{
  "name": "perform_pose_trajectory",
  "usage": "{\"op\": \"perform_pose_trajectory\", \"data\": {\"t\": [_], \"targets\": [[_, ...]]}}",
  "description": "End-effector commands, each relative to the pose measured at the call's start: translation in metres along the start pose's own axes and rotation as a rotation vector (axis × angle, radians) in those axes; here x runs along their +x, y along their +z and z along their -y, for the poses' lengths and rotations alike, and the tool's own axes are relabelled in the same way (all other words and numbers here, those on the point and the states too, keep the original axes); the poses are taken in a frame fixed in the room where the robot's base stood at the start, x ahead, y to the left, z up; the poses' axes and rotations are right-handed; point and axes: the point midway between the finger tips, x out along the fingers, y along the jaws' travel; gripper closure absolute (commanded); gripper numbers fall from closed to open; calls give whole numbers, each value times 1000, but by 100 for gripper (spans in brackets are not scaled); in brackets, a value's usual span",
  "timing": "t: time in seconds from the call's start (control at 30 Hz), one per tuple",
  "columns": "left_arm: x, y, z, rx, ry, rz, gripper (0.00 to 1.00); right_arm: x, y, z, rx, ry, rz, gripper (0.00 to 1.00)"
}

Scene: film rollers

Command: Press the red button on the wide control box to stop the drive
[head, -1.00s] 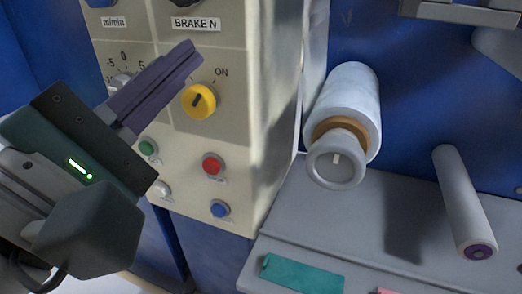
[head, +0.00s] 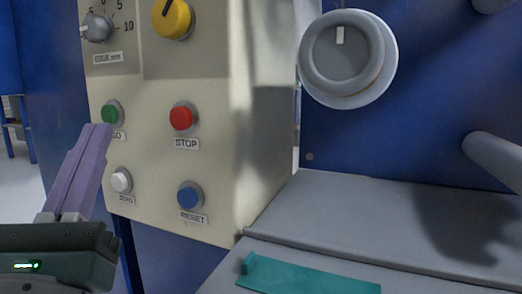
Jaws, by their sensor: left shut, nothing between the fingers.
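The wide control box (head: 150,160) is a beige panel at left centre. The red button (head: 181,118), labelled STOP, is on its lower front. A green GO button (head: 112,113) is to its left, a white button (head: 121,181) labelled ZERO sits below the green one, and a blue RESET button (head: 189,195) is below the red one. My left gripper (head: 97,130) is at the left, its purple fingers shut and empty, pointing up. Its tips overlap the panel's left edge just below the green button, left of the red one. Whether they touch the panel cannot be told. My right gripper is not in view.
A yellow knob (head: 172,18) and a grey EDGE dial (head: 97,28) are higher on the box. To the right are a large pale roller (head: 385,60) and a thinner roller (head: 497,160) on a blue wall. A teal piece (head: 305,276) lies on the grey ledge (head: 400,215).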

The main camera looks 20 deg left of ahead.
Motion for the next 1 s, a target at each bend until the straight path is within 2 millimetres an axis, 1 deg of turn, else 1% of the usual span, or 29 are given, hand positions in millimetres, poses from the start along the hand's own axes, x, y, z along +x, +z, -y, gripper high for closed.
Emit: {"op": "perform_pose_trajectory", "data": {"t": [0.03,0.37,0.5,0.67,0.93,1.0], "targets": [[-2,-2,-1,-5,5,2,100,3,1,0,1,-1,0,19],[0,-1,-1,-6,6,2,100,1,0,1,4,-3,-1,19],[3,-4,2,-6,6,2,100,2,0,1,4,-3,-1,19],[15,-14,10,-5,7,4,100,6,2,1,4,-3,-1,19],[42,-33,30,-6,7,3,100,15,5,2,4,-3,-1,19],[46,-39,34,-5,7,3,100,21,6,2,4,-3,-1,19]]}}
